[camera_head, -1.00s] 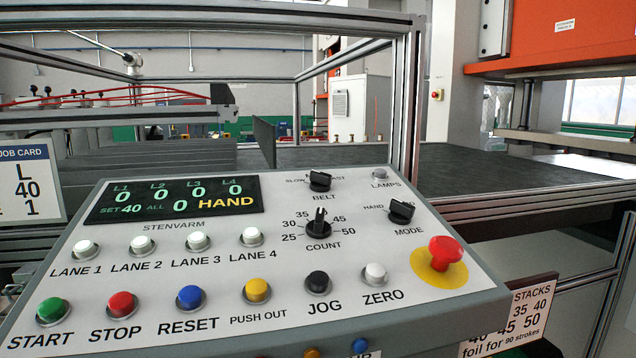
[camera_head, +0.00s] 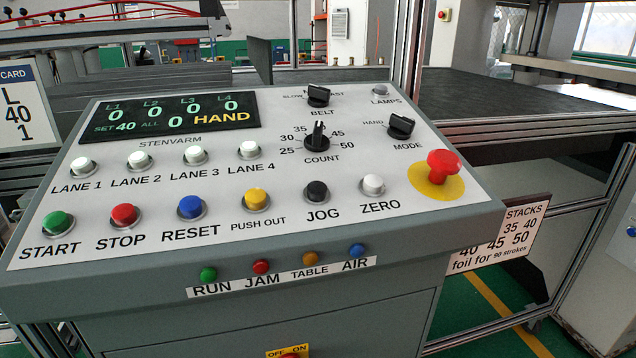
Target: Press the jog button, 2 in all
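The black jog button (camera_head: 317,193) sits in the lower row of the sloped control panel (camera_head: 120,225), between the yellow push out button (camera_head: 256,199) and the white zero button (camera_head: 373,186). Nothing covers it. The display (camera_head: 172,113) shows zeros for the lanes, SET 40, ALL 0 and HAND. The mode knob (camera_head: 401,127) is at the panel's right; the word HAND shows beside it. Neither of my grippers is in view.
A red mushroom button (camera_head: 443,166) on a yellow disc stands up at the panel's right. Green start (camera_head: 55,223), red stop (camera_head: 124,215) and blue reset (camera_head: 190,207) buttons are left of jog. Small coloured lamps line the front face. A stacks sign (camera_head: 500,236) hangs at right.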

